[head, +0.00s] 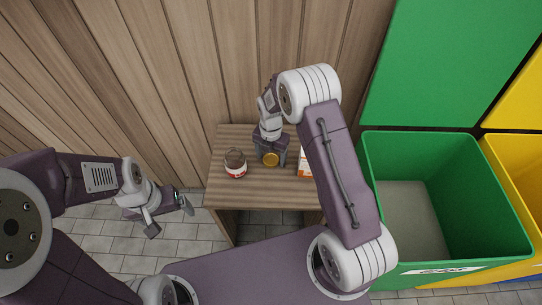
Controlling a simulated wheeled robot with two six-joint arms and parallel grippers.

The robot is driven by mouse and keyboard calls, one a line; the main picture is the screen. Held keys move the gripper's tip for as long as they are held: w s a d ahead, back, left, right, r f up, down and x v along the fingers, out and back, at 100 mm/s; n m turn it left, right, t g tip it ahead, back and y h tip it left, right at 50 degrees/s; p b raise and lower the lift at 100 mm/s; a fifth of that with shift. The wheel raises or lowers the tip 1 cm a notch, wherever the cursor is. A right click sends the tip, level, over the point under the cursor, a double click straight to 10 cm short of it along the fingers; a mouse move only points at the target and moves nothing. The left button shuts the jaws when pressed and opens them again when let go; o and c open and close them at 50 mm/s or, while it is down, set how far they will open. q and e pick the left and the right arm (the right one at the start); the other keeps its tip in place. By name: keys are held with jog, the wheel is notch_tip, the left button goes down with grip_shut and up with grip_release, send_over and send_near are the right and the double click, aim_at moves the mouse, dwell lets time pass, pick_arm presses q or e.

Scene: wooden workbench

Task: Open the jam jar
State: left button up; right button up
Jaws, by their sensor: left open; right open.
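A round gold lid (271,160) shows on the small wooden table, seen from above; what is beneath it is mostly hidden, so I cannot tell for certain that it is the jam jar. My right gripper (272,155) is open and reaches down over it, with a finger on each side; I cannot tell if they touch it. A glass jar (236,164) with a brown upper part and a red and white label stands upright to the left. My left gripper (170,214) is open and empty, left of the table and above the floor.
A green bin (437,257) and a yellow bin (515,163) stand to the right. A plank wall is behind.

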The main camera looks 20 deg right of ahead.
aim_at(271, 159)
notch_tip(271, 159, up, 12)
jog(key=p, duration=0.3)
jog(key=s+d+r+m+t, duration=0.1)
jog(key=s+d+m, duration=0.1)
jog(key=s+m, duration=0.95)
jog(key=s+d+r+m, duration=0.1)
jog(key=s+m, duration=0.6)
jog(key=m, duration=1)
notch_tip(271, 159, up, 10)
jog(key=p, duration=0.9)
jog(key=shift+w+d, duration=0.1)
